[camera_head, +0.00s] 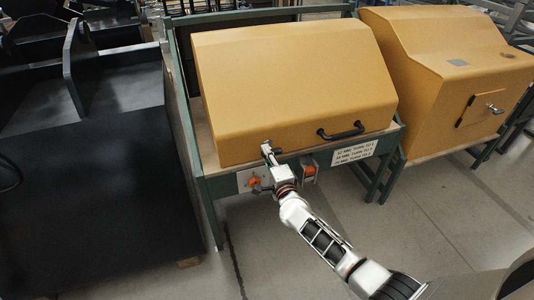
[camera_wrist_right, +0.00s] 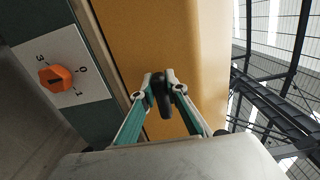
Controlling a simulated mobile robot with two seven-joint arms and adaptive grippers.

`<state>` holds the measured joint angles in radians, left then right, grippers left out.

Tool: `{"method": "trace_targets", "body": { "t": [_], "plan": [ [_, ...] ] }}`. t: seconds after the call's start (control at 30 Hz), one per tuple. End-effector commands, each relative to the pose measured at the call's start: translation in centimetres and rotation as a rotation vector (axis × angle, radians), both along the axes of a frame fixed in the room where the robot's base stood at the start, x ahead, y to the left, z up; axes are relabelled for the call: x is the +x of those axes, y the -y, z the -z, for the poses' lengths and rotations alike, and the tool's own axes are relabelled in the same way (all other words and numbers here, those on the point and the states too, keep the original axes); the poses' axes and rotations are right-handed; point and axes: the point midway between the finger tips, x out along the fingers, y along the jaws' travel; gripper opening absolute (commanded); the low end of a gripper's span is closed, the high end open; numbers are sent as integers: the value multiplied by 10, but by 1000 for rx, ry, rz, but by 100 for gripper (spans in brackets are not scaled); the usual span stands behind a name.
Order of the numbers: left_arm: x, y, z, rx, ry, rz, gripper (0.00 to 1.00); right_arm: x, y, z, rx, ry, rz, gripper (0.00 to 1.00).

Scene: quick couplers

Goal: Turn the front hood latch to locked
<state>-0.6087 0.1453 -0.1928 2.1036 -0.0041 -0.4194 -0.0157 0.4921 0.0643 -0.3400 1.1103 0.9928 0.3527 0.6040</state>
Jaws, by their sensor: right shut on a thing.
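The front hood (camera_head: 290,85) is a large yellow box-shaped cover, down on a green-framed bench. The small dark hood latch (camera_wrist_right: 162,97) sits on the hood's front face, near its lower edge. My right gripper (camera_head: 268,150) is at the latch, left of the hood's black handle (camera_head: 341,131). In the right wrist view my right gripper (camera_wrist_right: 161,88) has its fingertips closed around the latch. The fingers hide part of it, and I cannot tell its exact lock position. My left gripper is not in view.
An orange rotary knob (camera_wrist_right: 55,77) on a numbered white plate is on the bench front below the hood. An orange switch (camera_head: 309,170) and a text sign (camera_head: 355,152) are right of it. A second yellow hooded unit (camera_head: 455,70) stands right. Open floor (camera_head: 440,215) lies in front.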

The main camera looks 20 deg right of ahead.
Motion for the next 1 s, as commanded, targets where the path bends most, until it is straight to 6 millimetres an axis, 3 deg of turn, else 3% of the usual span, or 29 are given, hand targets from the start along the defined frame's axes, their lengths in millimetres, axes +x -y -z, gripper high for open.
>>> {"method": "trace_targets", "body": {
  "t": [0.57,0.6,0.67,1.0],
  "plan": [
    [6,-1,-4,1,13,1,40,0,1,0,-38,2,1,0],
    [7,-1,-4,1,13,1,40,0,1,0,-38,2,1,16],
    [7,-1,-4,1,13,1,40,0,1,0,-38,2,1,31],
    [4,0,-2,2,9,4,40,0,0,1,-35,1,0,31]
  ]
}}
